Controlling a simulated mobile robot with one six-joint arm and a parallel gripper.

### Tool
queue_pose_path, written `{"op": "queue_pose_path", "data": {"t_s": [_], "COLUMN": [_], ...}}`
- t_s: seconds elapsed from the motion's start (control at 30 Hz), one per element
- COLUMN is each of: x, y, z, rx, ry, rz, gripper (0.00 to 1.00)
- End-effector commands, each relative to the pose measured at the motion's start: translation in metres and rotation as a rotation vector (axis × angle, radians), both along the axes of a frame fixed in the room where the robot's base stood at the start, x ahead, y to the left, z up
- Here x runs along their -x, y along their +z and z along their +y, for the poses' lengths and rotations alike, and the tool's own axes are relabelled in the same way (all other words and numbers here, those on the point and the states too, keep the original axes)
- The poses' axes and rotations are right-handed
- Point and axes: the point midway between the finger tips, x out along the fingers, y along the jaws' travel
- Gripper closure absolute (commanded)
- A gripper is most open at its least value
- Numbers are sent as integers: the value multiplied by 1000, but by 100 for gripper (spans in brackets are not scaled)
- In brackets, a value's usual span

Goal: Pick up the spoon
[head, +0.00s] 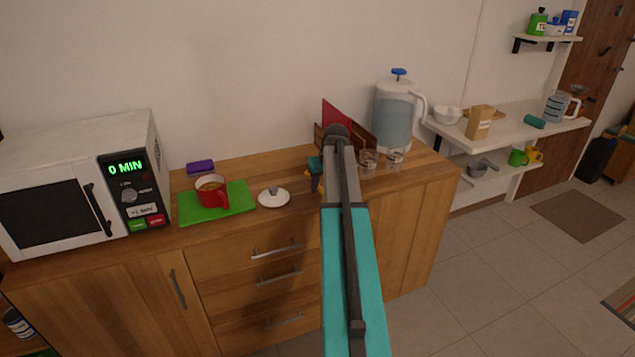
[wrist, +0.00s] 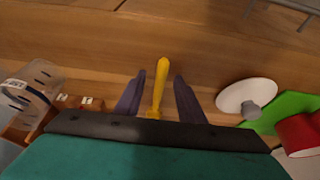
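The yellow spoon (wrist: 159,84) lies on the wooden counter, its slim length showing between the two dark fingers of my gripper (wrist: 160,77) in the wrist view. The fingers are open, with a visible gap on each side of the spoon. The near end of the spoon is hidden behind the gripper's body. In the head view my gripper (head: 316,182) is low over the counter, partly hidden by my arm, with a little yellow showing beside it. I cannot tell whether the fingers touch the counter.
A white lid (head: 273,197) lies left of my gripper, beside a green board (head: 240,199) bearing a red mug (head: 214,194). The microwave (head: 75,185) stands farther left. Glasses (head: 395,159) and a water jug (head: 394,113) stand right. A wooden holder (head: 358,141) is behind.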

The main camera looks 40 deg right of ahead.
Motion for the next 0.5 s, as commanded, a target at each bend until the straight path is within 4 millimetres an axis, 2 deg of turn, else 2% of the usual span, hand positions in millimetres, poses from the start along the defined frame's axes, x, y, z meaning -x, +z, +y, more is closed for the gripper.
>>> {"op": "queue_pose_path", "data": {"t_s": [0.03,0.2,0.5], "x": [0,0,-1], "y": [0,0,0], "z": [0,0,1], "rx": [0,0,0], "ry": [0,0,1], "rz": [0,0,0], "gripper": [70,98,100]}}
